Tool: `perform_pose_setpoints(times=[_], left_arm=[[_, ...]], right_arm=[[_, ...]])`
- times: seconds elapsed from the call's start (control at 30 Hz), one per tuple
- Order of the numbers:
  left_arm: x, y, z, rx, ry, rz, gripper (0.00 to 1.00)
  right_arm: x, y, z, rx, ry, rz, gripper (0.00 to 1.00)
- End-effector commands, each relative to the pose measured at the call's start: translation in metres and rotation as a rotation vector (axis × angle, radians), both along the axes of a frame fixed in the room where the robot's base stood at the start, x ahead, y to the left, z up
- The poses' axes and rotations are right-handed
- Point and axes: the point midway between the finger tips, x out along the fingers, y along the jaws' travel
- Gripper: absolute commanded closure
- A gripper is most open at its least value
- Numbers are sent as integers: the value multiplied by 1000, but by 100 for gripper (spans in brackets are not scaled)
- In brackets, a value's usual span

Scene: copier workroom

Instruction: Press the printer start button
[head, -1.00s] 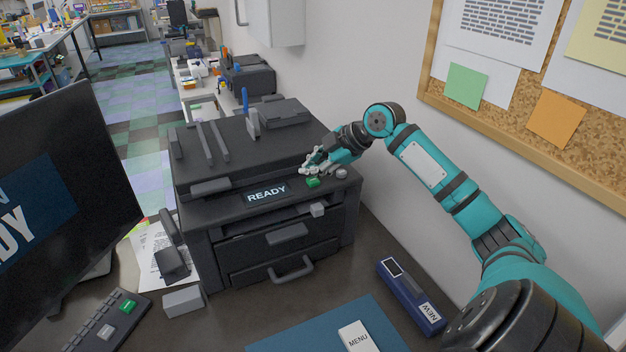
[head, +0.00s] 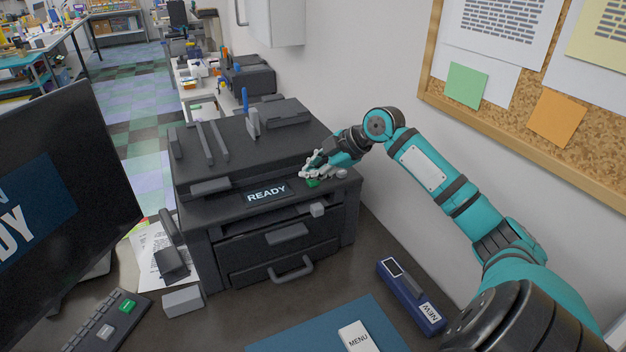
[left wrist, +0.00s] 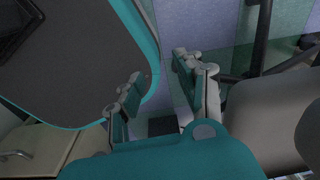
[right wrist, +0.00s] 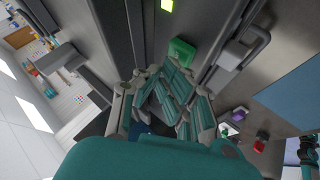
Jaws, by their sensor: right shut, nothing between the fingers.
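The black printer (head: 232,228) stands on the dark desk, its front display (head: 267,193) reading READY. A small green button (head: 312,183) sits on its top front edge, right of the display. It also shows as a green block in the right wrist view (right wrist: 181,52). My right gripper (head: 306,172) is shut and empty, its fingertips just above and beside the button; I cannot tell whether they touch it. In the right wrist view my fingers (right wrist: 160,72) point towards the button. My left gripper (left wrist: 158,80) is open and empty, seen only in the left wrist view.
A grey round knob (head: 342,173) sits right of the button. A monitor (head: 60,190) and keyboard (head: 104,322) are at the left. A blue box marked NEW (head: 411,295) and a MENU card (head: 358,337) lie in front. The wall and corkboard (head: 510,105) bound the right.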

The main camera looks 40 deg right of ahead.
Motion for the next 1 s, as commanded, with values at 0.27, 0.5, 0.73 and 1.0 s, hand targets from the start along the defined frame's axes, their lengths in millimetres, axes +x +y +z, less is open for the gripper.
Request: perform_pose_setpoints(times=[0.27, 0.5, 0.73, 1.0], left_arm=[[0, 0, -1, 0, 0, 0, 63], [0, 0, -2, 0, 0, 0, 63], [0, 0, -2, 0, 0, 0, 63], [0, 0, 3, 0, -1, 0, 63]], right_arm=[[0, 0, -4, 0, 1, 1, 100], [0, 0, -7, 0, 2, -1, 100], [0, 0, -8, 0, 2, 0, 100], [0, 0, -2, 0, 2, 0, 100]])
